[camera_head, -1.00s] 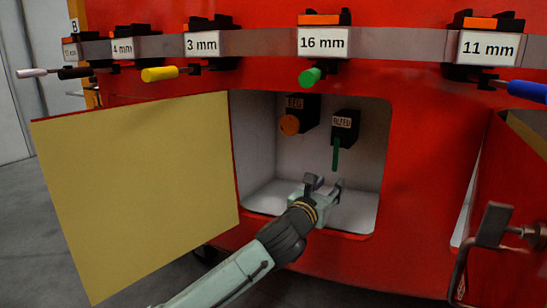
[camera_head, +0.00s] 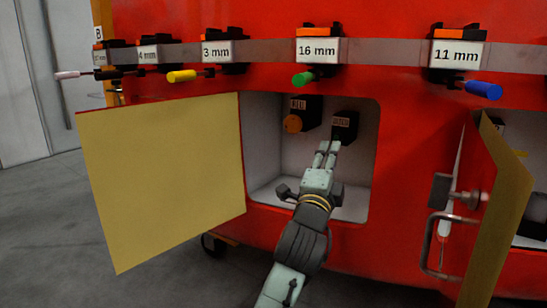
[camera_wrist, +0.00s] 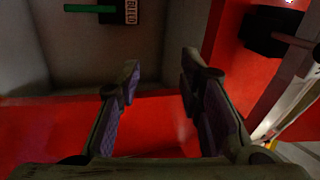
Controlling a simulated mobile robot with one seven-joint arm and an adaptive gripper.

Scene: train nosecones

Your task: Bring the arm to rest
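My gripper (camera_head: 327,150) is inside the open recess of the red nosecone, in front of the black bleed block. In the wrist view its two fingers (camera_wrist: 160,66) are spread apart, with nothing between them. The bleed block (camera_head: 345,125) hangs at the recess's upper right, and its green handle (camera_wrist: 92,8) shows at the top of the wrist view, apart from the fingers. In the head view my gripper mostly hides that handle. My arm reaches up from the bottom of the head view.
An orange knob (camera_head: 292,124) sits left of the bleed block. The recess door (camera_head: 165,180) hangs open on the left; another door (camera_head: 500,190) with a metal handle (camera_head: 432,245) stands open on the right. Labelled tools, including a green one (camera_head: 303,79), hang above.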

